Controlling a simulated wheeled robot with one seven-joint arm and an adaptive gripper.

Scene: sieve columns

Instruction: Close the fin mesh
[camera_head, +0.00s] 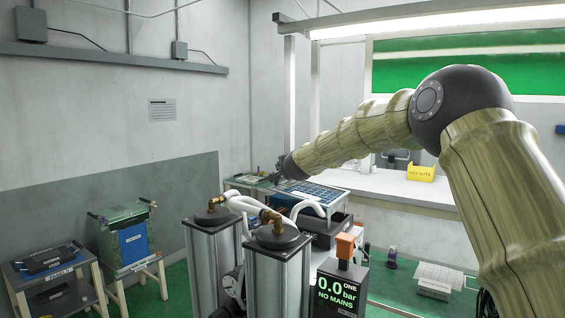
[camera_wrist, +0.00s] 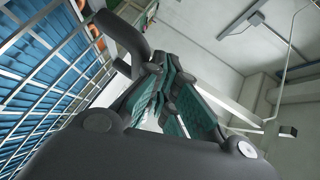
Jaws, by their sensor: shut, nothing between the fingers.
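A blue finned panel under a pale wire grid (camera_head: 312,193), which looks like the fin mesh, sits on a unit behind the two columns in the head view. It looks nearly flat there, but I cannot tell whether it is fully closed. In the wrist view a blue finned surface behind a pale grid (camera_wrist: 40,75) fills the left side, close beside my gripper. My gripper (camera_head: 277,177) is at the far left end of this panel in the head view. Its dark fingers with green pads (camera_wrist: 165,88) are shut and empty. I cannot tell whether they touch the grid.
Two metal columns (camera_head: 215,265) with brass fittings and white hoses (camera_head: 245,205) stand in front of the unit. A pressure display (camera_head: 340,290) reads 0.0 bar. A bench with a yellow bin (camera_head: 421,173) is behind. Small stands (camera_head: 125,240) are at left.

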